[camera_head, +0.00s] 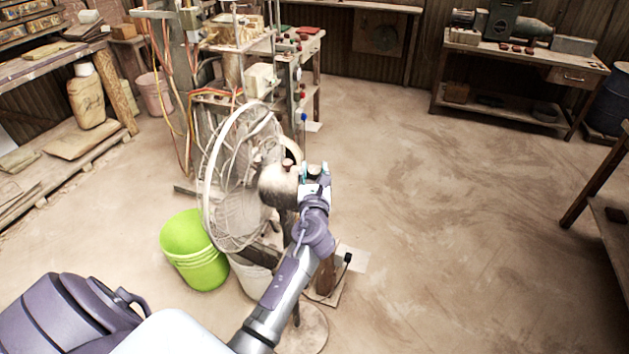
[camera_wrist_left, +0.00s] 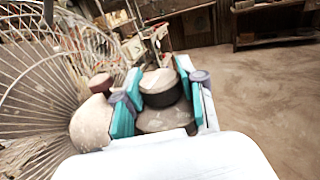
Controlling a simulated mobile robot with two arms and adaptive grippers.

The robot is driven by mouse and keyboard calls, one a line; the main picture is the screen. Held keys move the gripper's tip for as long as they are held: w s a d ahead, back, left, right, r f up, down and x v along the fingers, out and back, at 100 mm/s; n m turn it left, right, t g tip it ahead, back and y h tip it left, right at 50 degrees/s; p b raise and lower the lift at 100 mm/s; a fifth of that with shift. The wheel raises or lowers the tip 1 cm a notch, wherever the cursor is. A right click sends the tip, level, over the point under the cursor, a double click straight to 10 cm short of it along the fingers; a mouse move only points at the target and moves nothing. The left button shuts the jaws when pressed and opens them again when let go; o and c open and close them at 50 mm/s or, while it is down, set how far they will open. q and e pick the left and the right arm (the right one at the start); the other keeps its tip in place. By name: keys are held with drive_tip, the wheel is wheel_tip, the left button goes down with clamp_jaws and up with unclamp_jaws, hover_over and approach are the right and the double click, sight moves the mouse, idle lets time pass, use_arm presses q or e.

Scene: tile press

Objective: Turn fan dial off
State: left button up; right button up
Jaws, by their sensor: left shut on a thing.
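The fan's wire cage (camera_head: 208,190) stands upright left of the picture's middle, with its pale, dusty motor housing (camera_head: 277,187) at its right side. In the left wrist view the cage (camera_wrist_left: 45,85) fills the left and the housing (camera_wrist_left: 90,124) is beside the fingers. My left gripper (camera_head: 314,174) is at the housing's right end. Its teal fingers (camera_wrist_left: 153,98) are shut on the dial (camera_wrist_left: 160,97), a dark round knob with a pale top. A small reddish-brown knob (camera_wrist_left: 101,82) stands on the housing. The dial's setting cannot be read. My right gripper is not in view.
A lime green bucket (camera_head: 193,252) and a pale bucket (camera_head: 250,277) stand below the fan. The tile press stand (camera_head: 262,52) with hoses is behind it. A workbench (camera_head: 530,58) is at the back right. The floor (camera_head: 440,230) to the right is open.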

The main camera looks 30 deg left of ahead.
use_arm(q)
drive_tip(key=n+g+y+b, duration=0.3)
drive_tip(key=n+g+y, duration=0.1)
drive_tip(key=shift+w+f, duration=0.1)
drive_tip(key=shift+f, duration=0.05)
drive_tip(key=n+g+y+b, duration=0.2)
drive_tip(key=n+g+y, duration=0.1)
drive_tip(key=g, duration=0.1)
drive_tip(key=shift+g+b, duration=0.3)
drive_tip(key=shift+g, duration=0.1)
drive_tip(key=n+g+b, duration=0.3)
drive_tip(key=g+b, duration=0.1)
drive_tip(key=g, duration=0.1)
drive_tip(key=n+g+b, duration=0.4)
drive_tip(key=g, duration=0.1)
drive_tip(key=shift+y, duration=0.4)
drive_tip(key=shift+n+g+h+b, duration=0.3)
drive_tip(key=shift+n+g+b, duration=0.4)
drive_tip(key=shift+g+b, duration=0.5)
drive_tip(key=o, duration=1.2)
drive_tip(key=shift+c, duration=0.2)
